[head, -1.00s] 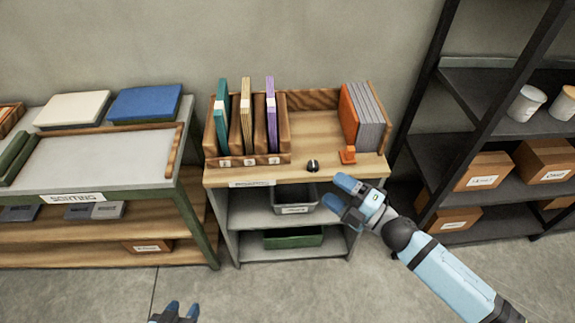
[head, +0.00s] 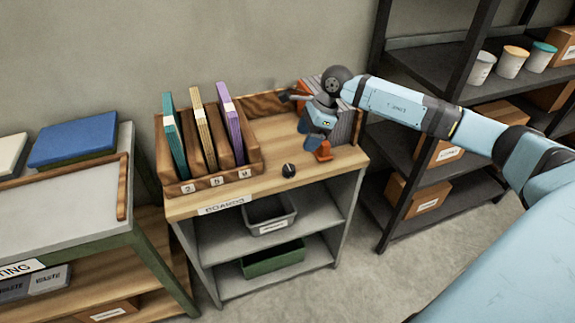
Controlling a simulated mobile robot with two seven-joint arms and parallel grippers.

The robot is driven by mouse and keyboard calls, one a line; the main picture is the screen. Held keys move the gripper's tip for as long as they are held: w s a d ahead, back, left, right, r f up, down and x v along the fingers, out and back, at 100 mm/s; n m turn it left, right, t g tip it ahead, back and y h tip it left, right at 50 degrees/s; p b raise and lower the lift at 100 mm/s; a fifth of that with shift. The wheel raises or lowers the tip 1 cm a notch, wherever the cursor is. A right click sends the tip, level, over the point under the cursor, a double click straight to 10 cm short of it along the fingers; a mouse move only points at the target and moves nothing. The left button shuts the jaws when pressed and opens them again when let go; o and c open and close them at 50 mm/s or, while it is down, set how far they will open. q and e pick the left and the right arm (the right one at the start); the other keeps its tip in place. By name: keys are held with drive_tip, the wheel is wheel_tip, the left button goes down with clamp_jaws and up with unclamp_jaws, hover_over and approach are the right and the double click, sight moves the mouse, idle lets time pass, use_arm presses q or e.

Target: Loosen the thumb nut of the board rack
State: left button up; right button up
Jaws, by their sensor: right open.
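The board rack (head: 246,171) is a wooden slotted holder at the left of the bench top. It holds a teal, a tan and a purple board upright. A small round black knob (head: 289,170) with a light mark stands right of the rack near the front edge; I cannot tell for sure that it is the thumb nut. My right gripper (head: 313,133) is open, pointing down over the right half of the bench, behind and right of the knob and apart from it. The hand partly hides the grey boards (head: 345,124). My left gripper is out of view.
A small orange object (head: 323,151) is on the bench just by my right gripper. The bench (head: 218,202) has shelves below with a grey bin (head: 270,222) and a green tray (head: 273,259). A dark shelf unit (head: 418,151) stands right, close to my arm.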

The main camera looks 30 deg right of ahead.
sight(290, 167)
drive_tip(key=x, duration=1.1)
drive_tip(key=shift+a, duration=0.15)
drive_tip(key=c, duration=0.9)
